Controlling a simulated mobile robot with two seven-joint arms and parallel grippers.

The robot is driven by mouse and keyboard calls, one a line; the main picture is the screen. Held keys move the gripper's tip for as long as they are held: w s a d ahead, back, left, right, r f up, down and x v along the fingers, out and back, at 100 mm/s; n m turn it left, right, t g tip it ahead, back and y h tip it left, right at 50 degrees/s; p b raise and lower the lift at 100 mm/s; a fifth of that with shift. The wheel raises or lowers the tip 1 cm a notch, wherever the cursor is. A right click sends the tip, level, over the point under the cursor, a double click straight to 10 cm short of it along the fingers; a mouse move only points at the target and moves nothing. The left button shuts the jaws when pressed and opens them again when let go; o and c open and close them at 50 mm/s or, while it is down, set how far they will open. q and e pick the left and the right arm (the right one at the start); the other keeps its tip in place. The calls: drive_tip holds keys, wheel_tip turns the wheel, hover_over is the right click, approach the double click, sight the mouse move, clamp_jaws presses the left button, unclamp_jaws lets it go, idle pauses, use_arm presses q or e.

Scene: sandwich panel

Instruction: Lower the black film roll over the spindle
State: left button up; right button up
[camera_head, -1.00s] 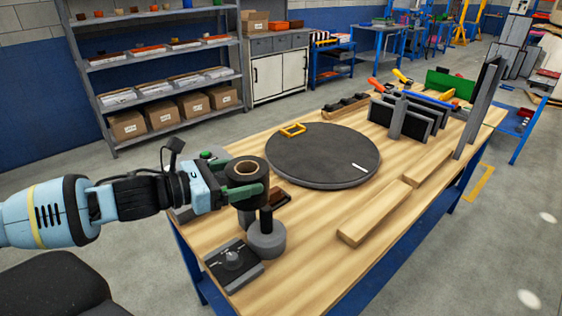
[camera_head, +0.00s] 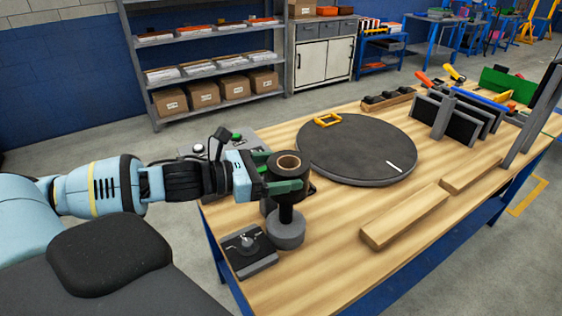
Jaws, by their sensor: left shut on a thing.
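The black film roll (camera_head: 289,176) is upright, with its brown core showing at the top. My left gripper (camera_head: 284,187) comes in from the left and is shut on the roll. The spindle is a dark post (camera_head: 286,214) on a round grey base (camera_head: 286,230) near the table's left edge. The roll is in line above the post, with part of the post showing below it. I cannot tell whether the post's tip is inside the core. My right gripper is not in view.
A black plate with a knob (camera_head: 248,250) is in front-left. Wooden bars (camera_head: 405,217) lie to the right. A rack of dark panels (camera_head: 452,119) stands farther back.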

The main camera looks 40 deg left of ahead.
use_arm(q)
drive_tip(key=shift+f+b, duration=1.1)
drive_tip(key=shift+f, duration=2.3)
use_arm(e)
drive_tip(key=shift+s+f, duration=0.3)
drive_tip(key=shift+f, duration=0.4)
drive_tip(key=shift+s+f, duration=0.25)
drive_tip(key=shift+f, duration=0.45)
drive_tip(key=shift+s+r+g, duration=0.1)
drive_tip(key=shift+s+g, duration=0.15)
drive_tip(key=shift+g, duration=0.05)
use_arm(q)
drive_tip(key=shift+s+p, duration=0.15)
drive_tip(key=shift+p, duration=0.15)
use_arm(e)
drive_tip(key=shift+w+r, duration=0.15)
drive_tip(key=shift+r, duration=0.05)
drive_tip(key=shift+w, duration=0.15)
use_arm(q)
drive_tip(key=o, duration=1.1)
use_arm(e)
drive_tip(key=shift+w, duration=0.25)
use_arm(q)
drive_tip(key=shift+a, duration=0.1)
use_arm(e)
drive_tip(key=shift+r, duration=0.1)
